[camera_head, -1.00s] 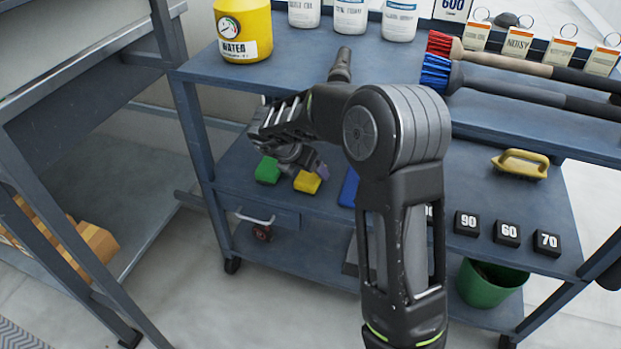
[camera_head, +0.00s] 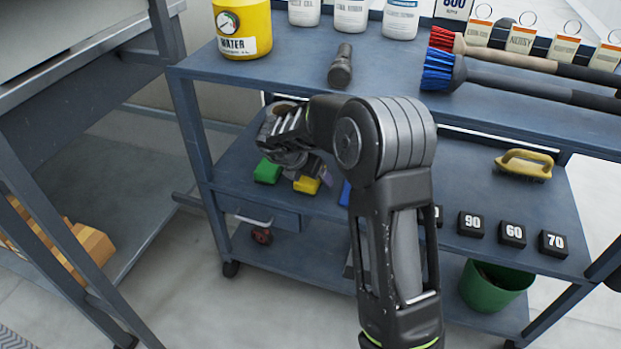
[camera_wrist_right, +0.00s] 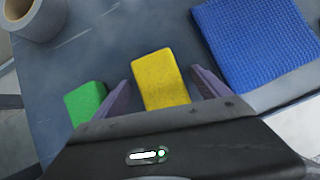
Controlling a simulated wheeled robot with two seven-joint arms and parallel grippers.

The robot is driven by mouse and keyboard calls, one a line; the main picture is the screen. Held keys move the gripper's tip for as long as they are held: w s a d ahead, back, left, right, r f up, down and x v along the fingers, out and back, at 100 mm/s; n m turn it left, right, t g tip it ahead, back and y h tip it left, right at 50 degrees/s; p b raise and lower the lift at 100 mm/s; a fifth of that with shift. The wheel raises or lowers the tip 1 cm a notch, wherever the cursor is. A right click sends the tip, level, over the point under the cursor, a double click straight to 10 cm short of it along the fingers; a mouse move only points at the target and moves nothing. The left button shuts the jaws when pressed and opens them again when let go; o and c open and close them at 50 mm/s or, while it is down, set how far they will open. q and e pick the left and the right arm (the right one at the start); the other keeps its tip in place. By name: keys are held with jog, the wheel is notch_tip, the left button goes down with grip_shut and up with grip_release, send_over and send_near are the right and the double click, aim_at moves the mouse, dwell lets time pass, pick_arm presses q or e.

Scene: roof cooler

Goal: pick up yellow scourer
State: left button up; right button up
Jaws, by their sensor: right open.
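The yellow scourer (camera_head: 307,184) lies on the middle shelf of the blue-grey cart, partly hidden by my right arm and gripper in the head view. In the right wrist view the yellow scourer (camera_wrist_right: 160,79) lies between the two purple fingers of my right gripper (camera_wrist_right: 160,82). The gripper is open, with a finger on each side of the scourer. I cannot tell whether either finger touches it. In the head view my right gripper (camera_head: 300,168) reaches down over the shelf from the right. My left gripper is not in view.
A green scourer (camera_wrist_right: 85,102) lies just left of the left finger. A blue cloth (camera_wrist_right: 255,42) lies to the right, and a tape roll (camera_wrist_right: 35,18) at upper left. Black number blocks (camera_head: 512,235) and a yellow-handled brush (camera_head: 525,163) stand right.

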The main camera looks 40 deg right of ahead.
jog(key=c, duration=1.6)
